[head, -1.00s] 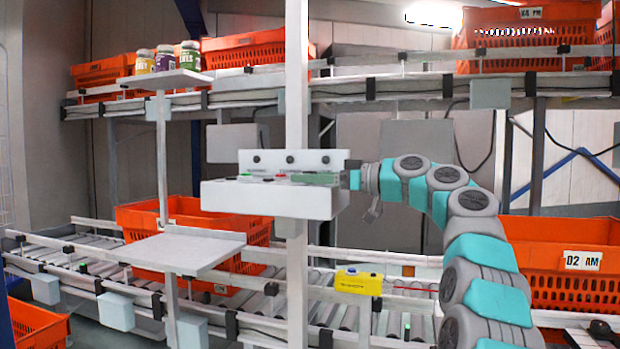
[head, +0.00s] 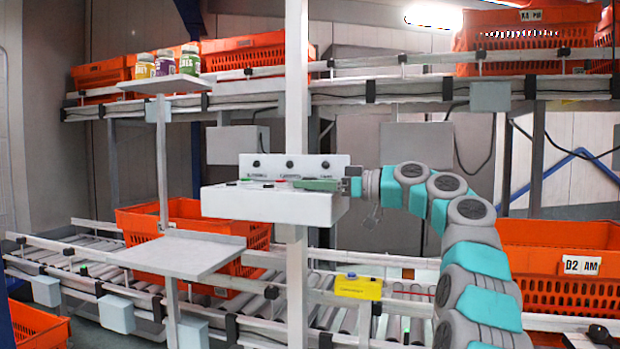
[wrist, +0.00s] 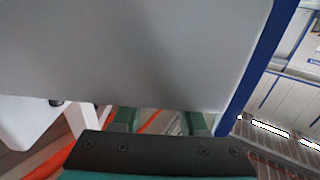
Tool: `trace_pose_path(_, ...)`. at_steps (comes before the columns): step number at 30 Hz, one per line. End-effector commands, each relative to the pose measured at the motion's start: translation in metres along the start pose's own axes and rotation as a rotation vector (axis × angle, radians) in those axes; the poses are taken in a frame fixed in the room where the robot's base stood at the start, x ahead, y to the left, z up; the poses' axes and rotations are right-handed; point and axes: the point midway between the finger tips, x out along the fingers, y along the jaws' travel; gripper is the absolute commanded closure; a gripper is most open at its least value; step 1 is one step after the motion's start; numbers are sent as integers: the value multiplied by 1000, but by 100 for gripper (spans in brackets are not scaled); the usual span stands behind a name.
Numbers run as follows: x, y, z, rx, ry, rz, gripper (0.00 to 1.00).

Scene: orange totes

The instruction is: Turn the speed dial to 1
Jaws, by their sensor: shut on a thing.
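The white control box (head: 270,205) is on a post in the middle of the head view. Its upright back panel (head: 272,160) has three black round parts above small, unreadable labels. Small controls, including a red one (head: 283,180), lie along the box top. My gripper (head: 298,184) reaches in from the right, its green fingers low over the right part of the top. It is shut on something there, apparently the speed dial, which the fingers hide. In the wrist view my two green fingers (wrist: 159,122) show partly below a large grey surface; the held thing and the dial's setting are not visible.
A grey shelf (head: 185,255) stands at front left; a smaller one (head: 165,86) above it holds three jars (head: 165,64). Roller conveyors with orange totes (head: 555,235) run behind.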

Motion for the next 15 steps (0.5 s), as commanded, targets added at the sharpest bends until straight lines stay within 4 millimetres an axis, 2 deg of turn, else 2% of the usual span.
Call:
trace_pose_path(2,0,2,-7,0,0,-26,100)
trace_pose_path(15,-1,2,-3,0,-3,-173,100)
